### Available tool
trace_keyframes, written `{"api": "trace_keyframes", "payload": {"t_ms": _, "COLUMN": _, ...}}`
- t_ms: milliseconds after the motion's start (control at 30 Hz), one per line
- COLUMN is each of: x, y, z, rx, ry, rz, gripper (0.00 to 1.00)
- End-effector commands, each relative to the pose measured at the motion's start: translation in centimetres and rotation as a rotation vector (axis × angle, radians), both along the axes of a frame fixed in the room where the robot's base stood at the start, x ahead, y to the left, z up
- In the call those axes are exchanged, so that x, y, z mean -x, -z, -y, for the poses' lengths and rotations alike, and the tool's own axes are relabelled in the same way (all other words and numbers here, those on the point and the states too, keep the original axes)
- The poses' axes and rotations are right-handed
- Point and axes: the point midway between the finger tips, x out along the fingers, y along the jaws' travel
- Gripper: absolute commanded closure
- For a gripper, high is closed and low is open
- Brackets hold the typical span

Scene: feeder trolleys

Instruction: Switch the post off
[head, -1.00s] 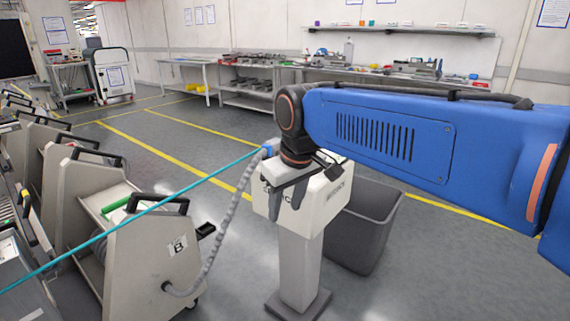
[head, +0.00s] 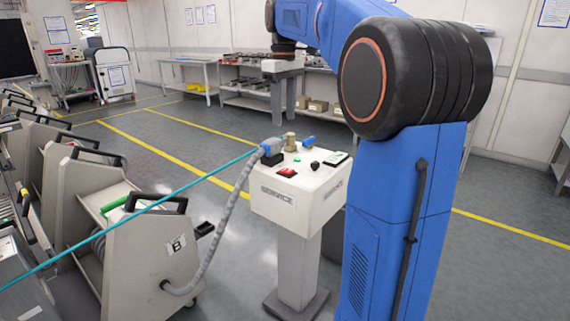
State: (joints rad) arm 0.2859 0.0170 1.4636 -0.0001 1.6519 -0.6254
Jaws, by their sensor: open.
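The service post (head: 298,262) stands in the middle of the head view, a white box on a grey pillar. A brass-coloured fitting (head: 290,142) and a blue part (head: 308,140) sit at the back of the top. A blue-grey plug (head: 271,147) with a ribbed hose is at its left corner. My gripper (head: 283,104) is above and behind the post top, fingers pointing down, empty and apart from the post.
A trolley marked B (head: 150,255) stands left of the post, joined to the hose. A cyan line (head: 130,212) crosses from the lower left to the plug. My blue arm covers the right side. Workbenches (head: 240,90) line the back wall; floor behind the post is clear.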

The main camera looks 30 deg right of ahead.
Motion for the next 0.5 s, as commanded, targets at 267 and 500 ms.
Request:
{"api": "trace_keyframes", "payload": {"t_ms": 267, "x": -0.6, "y": 0.8, "z": 0.6, "rx": -0.004, "ry": -0.010, "rz": -0.011, "gripper": 0.58}}
{"api": "trace_keyframes", "payload": {"t_ms": 500, "x": -0.6, "y": 4.6, "z": 0.6, "rx": -0.003, "ry": -0.009, "rz": -0.012, "gripper": 0.58}}
